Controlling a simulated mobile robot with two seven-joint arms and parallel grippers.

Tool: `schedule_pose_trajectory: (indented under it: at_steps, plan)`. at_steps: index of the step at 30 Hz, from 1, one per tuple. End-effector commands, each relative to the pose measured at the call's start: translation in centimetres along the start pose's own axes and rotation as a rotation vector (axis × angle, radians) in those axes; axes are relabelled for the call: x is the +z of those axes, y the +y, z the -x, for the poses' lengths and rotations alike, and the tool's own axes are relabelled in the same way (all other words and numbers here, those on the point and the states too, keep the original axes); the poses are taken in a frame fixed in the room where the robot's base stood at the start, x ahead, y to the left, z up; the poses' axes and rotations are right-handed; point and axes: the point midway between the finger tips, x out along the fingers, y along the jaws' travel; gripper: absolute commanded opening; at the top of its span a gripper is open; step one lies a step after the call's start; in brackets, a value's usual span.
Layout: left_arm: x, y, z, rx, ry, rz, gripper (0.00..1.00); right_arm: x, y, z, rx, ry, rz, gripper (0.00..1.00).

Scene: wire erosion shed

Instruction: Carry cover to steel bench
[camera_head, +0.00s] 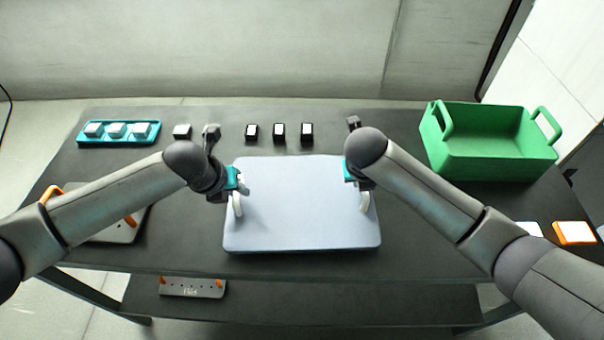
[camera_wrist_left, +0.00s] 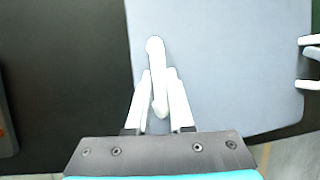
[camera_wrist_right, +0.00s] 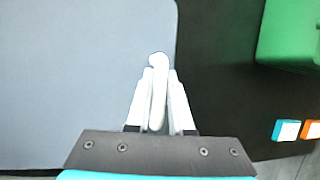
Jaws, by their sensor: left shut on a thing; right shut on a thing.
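The cover (camera_head: 302,215) is a pale blue-grey flat panel with rounded corners and a white handle near each side. It is at the middle front of the dark bench (camera_head: 400,128); I cannot tell whether it rests on the top or is just above it. My left gripper (camera_head: 238,200) is shut on the cover's left handle (camera_wrist_left: 157,75). My right gripper (camera_head: 364,196) is shut on the cover's right handle (camera_wrist_right: 158,85). The cover also shows in the left wrist view (camera_wrist_left: 225,60) and the right wrist view (camera_wrist_right: 80,80).
A green crate (camera_head: 480,167) stands at the back right. A teal tray (camera_head: 119,143) with white-topped blocks is at the back left. Several small dark blocks (camera_head: 279,132) line the back. A grey plate (camera_head: 120,232) with orange handles lies left. An orange-edged block (camera_head: 574,233) is far right.

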Motion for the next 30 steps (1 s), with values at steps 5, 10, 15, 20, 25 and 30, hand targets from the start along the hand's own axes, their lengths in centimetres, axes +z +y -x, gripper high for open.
schedule_pose_trajectory:
  at_steps: [5,10,15,20,25,30]
  plan:
    - [-0.1,0.2,-0.7,0.001,-0.004,0.000,0.00,-0.1,0.0,-0.7,-0.003,-0.006,-0.003,0.00]
    - [-0.3,0.3,-1.2,0.001,-0.004,0.000,0.00,-0.3,0.1,-1.2,-0.003,-0.006,-0.003,0.00]
    - [-0.6,0.4,-1.3,0.003,0.001,0.000,0.32,-0.5,0.1,-1.3,-0.004,0.000,-0.002,0.32]
    - [-0.6,0.3,-1.3,0.002,0.000,0.000,0.50,-0.5,0.2,-1.3,-0.002,0.000,-0.001,0.50]
    - [-0.5,0.3,-1.3,0.001,0.000,0.000,0.50,-0.5,0.2,-1.3,-0.001,0.000,0.000,0.50]
    - [-0.5,0.3,-1.0,0.001,-0.001,0.000,0.50,-0.5,0.3,-1.3,0.000,0.000,0.000,0.50]
